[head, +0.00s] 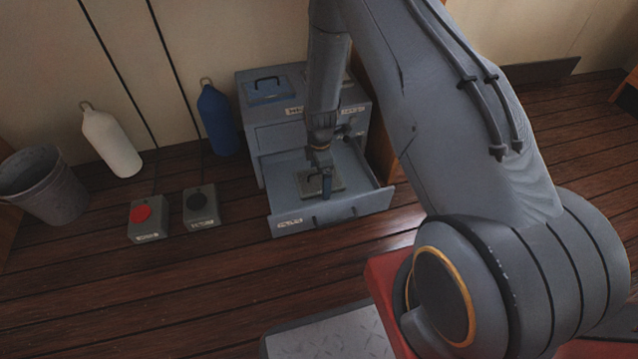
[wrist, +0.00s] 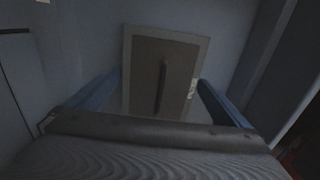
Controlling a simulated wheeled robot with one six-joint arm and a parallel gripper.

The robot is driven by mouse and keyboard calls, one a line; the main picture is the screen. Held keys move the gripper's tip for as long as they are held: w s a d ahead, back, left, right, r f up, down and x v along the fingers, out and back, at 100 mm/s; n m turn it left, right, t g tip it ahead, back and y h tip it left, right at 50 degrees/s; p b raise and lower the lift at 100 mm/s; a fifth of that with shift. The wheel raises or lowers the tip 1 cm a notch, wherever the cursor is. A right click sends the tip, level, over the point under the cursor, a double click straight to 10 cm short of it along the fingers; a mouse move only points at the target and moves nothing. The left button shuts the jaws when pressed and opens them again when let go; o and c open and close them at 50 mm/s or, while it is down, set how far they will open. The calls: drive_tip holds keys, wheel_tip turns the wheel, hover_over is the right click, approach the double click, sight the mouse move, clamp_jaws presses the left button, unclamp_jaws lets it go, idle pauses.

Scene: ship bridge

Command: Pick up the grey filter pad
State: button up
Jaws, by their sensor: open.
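The grey filter pad (wrist: 144,76) lies flat in the open lower drawer (head: 290,218). In the wrist view it is a grey-brown rectangle with a pale frame and a dark bar handle along its middle. In the head view the pad (head: 338,181) shows partly, behind my gripper. My gripper (head: 320,190) points down into the drawer over the pad. In the wrist view its two blue fingers (wrist: 155,98) are apart, one on each side of the handle, with nothing between them that I can see held. Whether the fingertips touch the pad is unclear.
The grey cabinet (head: 272,141) has a blue handled pad (head: 268,90) on top. A blue bottle (head: 217,122), a white bottle (head: 111,143), a bucket (head: 45,184), a red-button box (head: 148,217) and a black-button box (head: 201,208) stand left. Drawer walls surround my gripper.

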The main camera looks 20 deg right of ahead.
drive_tip(key=shift+r, duration=0.1)
drive_tip(key=c, duration=1)
drive_tip(key=shift+r, duration=0.1)
